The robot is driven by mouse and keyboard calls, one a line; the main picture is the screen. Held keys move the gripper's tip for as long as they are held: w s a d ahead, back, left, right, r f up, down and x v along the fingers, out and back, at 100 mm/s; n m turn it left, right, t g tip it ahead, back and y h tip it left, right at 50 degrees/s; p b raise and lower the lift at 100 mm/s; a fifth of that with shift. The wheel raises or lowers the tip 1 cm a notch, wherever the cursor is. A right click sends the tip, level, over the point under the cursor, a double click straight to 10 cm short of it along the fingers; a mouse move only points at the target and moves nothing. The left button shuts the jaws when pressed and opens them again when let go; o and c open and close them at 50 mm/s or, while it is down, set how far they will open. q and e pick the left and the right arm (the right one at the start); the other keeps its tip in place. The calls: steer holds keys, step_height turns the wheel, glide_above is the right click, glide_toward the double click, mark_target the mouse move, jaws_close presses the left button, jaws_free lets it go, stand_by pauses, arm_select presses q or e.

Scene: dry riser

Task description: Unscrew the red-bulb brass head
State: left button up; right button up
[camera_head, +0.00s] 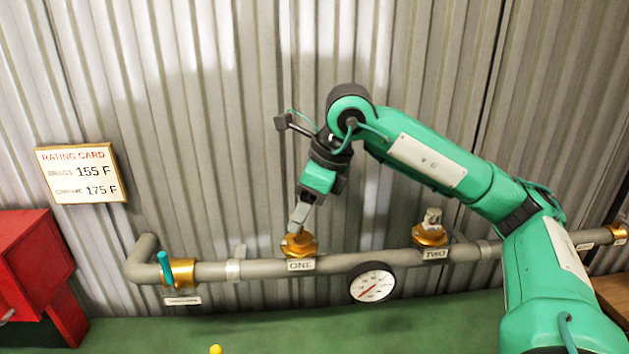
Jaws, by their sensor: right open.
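A brass head (299,244) stands on the grey pipe above the label ONE. My right gripper (299,222) points down at its top, jaws open, and the fingertips cover part of it. I cannot tell whether they touch it, and no red bulb can be made out. A grey head (432,218) stands in a brass fitting (430,238) above the label TWO. Another brass fitting (618,232) is partly visible at the right edge; its label is too small to read. My left gripper is not in view.
The grey pipe (335,262) runs along the corrugated wall. It carries a gauge (372,283) and a brass valve with a teal handle (165,267). A rating card (81,173) hangs left, above a red box (30,262). A small yellow thing (215,349) shows at the bottom edge.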

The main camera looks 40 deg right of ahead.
steer(key=shift+x, duration=1.4)
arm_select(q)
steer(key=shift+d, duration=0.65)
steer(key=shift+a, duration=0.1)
